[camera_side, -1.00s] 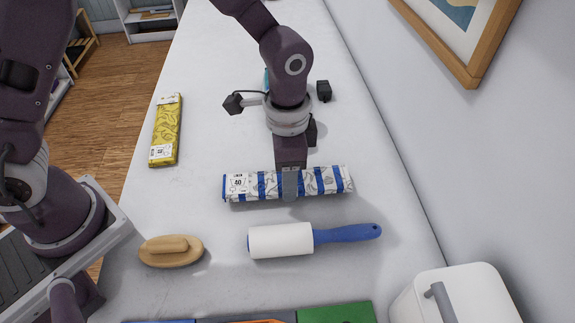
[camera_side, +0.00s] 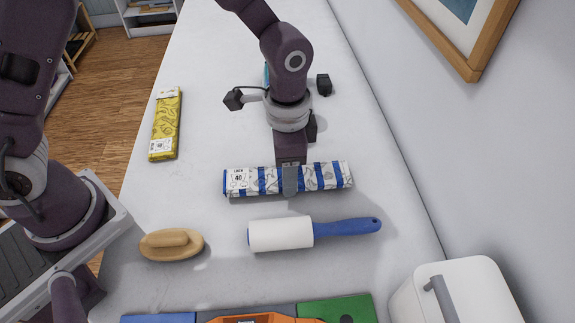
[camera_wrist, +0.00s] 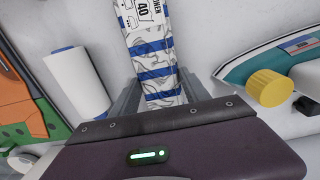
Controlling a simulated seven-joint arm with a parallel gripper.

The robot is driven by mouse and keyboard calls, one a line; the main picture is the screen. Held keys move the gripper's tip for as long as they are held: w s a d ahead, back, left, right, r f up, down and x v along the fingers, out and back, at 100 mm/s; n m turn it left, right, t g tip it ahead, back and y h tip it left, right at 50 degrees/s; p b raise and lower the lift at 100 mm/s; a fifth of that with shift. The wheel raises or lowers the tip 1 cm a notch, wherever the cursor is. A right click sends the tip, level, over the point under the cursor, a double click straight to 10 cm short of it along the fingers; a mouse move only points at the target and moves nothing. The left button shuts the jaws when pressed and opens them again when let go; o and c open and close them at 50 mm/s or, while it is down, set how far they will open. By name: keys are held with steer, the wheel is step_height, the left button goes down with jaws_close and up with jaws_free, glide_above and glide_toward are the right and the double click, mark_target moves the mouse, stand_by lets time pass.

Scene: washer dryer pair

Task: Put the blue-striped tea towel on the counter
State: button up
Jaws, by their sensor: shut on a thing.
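The blue-striped tea towel (camera_side: 325,175) is a long folded white bundle with blue stripes, a grey pattern and a label at its left end. It lies crosswise over the white counter (camera_side: 215,110), flat and level. My gripper (camera_side: 290,180) comes down from above and is shut across its middle. The wrist view also shows the towel (camera_wrist: 148,50) between my fingers. I cannot tell whether the towel touches the counter or is held just above it.
A lint roller (camera_side: 282,234) lies in front of the towel, with a wooden brush (camera_side: 171,244) to its left. A yellow packet (camera_side: 166,125) lies at the left. A white bin (camera_side: 470,285) stands front right. A teal object with a yellow knob (camera_wrist: 270,87) shows in the wrist view.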

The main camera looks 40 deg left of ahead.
steer(key=shift+f, duration=0.5)
steer(key=o, duration=1.5)
steer(key=shift+r, duration=0.1)
